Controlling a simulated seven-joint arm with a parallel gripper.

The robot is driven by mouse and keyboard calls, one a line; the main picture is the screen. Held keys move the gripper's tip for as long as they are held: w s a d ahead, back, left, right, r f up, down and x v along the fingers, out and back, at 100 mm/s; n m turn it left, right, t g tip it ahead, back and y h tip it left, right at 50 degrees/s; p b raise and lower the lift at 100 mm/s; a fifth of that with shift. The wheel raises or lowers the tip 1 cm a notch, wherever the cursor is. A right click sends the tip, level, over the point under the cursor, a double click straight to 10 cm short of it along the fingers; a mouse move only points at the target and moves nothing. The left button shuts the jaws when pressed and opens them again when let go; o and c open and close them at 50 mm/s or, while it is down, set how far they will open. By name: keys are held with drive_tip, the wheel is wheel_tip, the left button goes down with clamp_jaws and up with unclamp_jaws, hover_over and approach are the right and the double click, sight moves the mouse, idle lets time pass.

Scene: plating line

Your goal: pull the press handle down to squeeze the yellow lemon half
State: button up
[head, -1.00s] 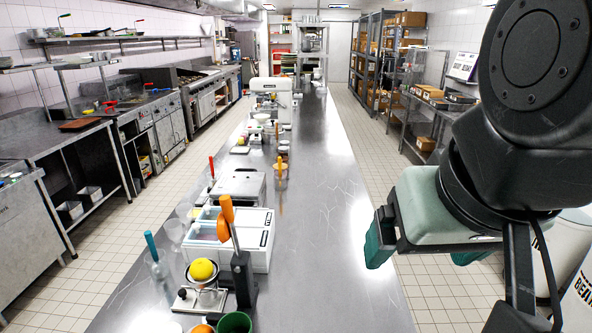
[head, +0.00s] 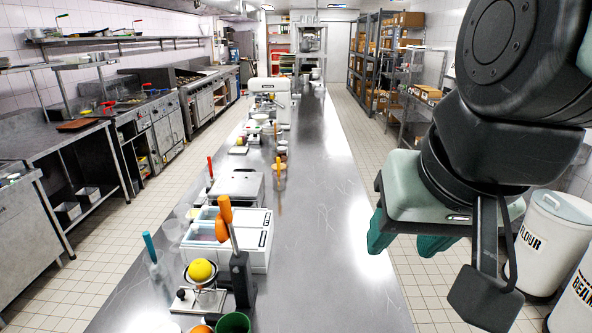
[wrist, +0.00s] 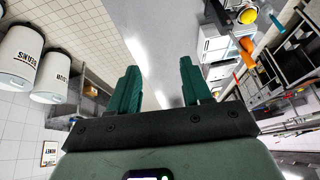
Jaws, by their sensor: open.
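The yellow lemon half (head: 201,270) sits on the cup of the press at the near left of the steel counter. The press has a black post (head: 241,279) and a raised handle with an orange grip (head: 224,212) standing up above it. My gripper (head: 398,243) has green fingers and is to the right of the press, by the counter's right edge. In the wrist view my gripper (wrist: 157,85) is open with nothing between its fingers. The lemon half (wrist: 247,15) and the orange handle (wrist: 247,52) show there at the upper right.
A green cup (head: 234,323) and an orange fruit (head: 201,329) stand before the press. A white lidded bin (head: 258,252) is behind it. The counter (head: 330,260) between press and gripper is clear. Flour (head: 550,240) and beans bins stand on the floor at right.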

drive_tip(key=w+a+g, duration=0.1)
drive_tip(key=w, duration=0.1)
drive_tip(key=w+a+g+y, duration=0.1)
drive_tip(key=w, duration=0.1)
drive_tip(key=w+a+f+g+y, duration=0.1)
drive_tip(key=w+a, duration=0.1)
drive_tip(key=shift+w, duration=0.4)
clamp_jaws()
drive_tip(key=w+a+f+g+y, duration=0.1)
drive_tip(key=w+f+g+y, duration=0.1)
drive_tip(key=w+f+y, duration=0.2)
drive_tip(key=w+a+f+n+g+y, duration=0.1)
drive_tip(key=w+f+y, duration=0.3)
drive_tip(key=w, duration=0.7)
drive_tip(key=w+a+f+n+g+y, duration=0.1)
drive_tip(key=w+a+f+g+y, duration=0.1)
drive_tip(key=w, duration=0.6)
wheel_tip(320, 180, down, 3)
drive_tip(key=a+y, duration=0.1)
drive_tip(key=y, duration=0.2)
drive_tip(key=shift+a+r+g+y, duration=0.2)
drive_tip(key=shift+a+g+y, duration=0.1)
drive_tip(key=shift+y, duration=0.1)
